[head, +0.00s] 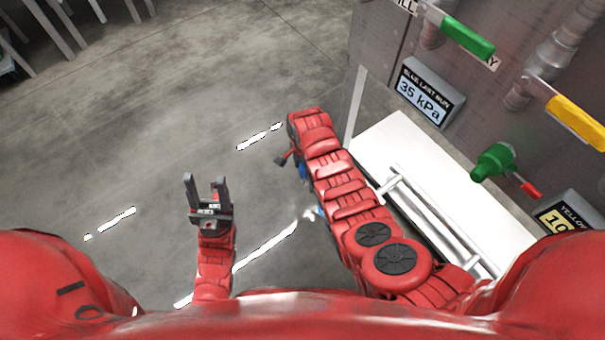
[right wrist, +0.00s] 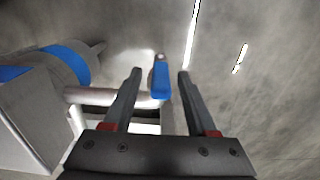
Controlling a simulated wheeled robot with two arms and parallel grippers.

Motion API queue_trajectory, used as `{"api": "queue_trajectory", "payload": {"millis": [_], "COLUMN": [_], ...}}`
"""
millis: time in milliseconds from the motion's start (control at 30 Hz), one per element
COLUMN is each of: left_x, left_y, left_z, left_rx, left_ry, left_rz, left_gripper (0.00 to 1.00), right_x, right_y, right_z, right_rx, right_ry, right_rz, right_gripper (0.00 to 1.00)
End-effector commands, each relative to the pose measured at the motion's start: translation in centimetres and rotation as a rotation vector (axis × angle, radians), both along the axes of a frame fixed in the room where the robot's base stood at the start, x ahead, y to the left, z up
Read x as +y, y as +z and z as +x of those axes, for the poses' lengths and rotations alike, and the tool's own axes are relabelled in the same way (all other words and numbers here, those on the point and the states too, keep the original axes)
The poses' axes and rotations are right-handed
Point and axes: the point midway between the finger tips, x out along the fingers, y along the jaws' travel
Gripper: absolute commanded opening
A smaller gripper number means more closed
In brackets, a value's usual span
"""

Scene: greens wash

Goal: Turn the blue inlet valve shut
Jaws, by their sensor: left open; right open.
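The blue valve handle (right wrist: 160,78) shows in the right wrist view as a short blue lever by the end of a pale pipe (right wrist: 90,96). My right gripper (right wrist: 160,72) is open, with one finger on each side of the handle in that picture. I cannot tell whether either finger touches it. In the head view my right arm hides most of that spot; only a little blue (head: 303,172) shows beside it, and the right gripper is not clearly seen. My left gripper (head: 207,184) is open and empty above the floor.
A white ledge (head: 400,143) lies below. A blue-banded cylinder (right wrist: 72,62) stands left of the handle.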

Motion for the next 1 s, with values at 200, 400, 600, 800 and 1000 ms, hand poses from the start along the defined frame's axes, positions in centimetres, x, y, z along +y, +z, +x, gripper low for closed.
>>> {"api": "queue_trajectory", "payload": {"millis": [200, 400, 600, 800, 1000], "left_x": [-0.3, -0.3, -0.3, -0.3, -0.3], "left_y": [-0.9, -0.9, -0.9, -0.9, -0.9], "left_z": [0.0, 0.1, 0.1, 0.1, 0.1], "left_rx": [-0.002, -0.003, -0.003, -0.003, -0.003], "left_ry": [-0.008, -0.01, -0.01, -0.01, -0.01], "left_rz": [0.021, 0.024, 0.023, 0.023, 0.023], "left_gripper": [0.5, 0.5, 0.5, 0.5, 0.5], "right_x": [0.1, 0.1, 0.1, 0.1, 0.1], "right_y": [-1.9, -2.1, -2.1, -2.1, -2.1], "right_z": [0.1, 0.1, 0.1, 0.1, 0.1], "right_rx": [-0.001, -0.003, -0.002, -0.002, -0.002], "right_ry": [0.0, 0.0, 0.0, 0.0, 0.0], "right_rz": [0.001, 0.001, 0.001, 0.001, 0.001], "right_gripper": [0.57, 0.57, 0.47, 0.11, 0.0]}}
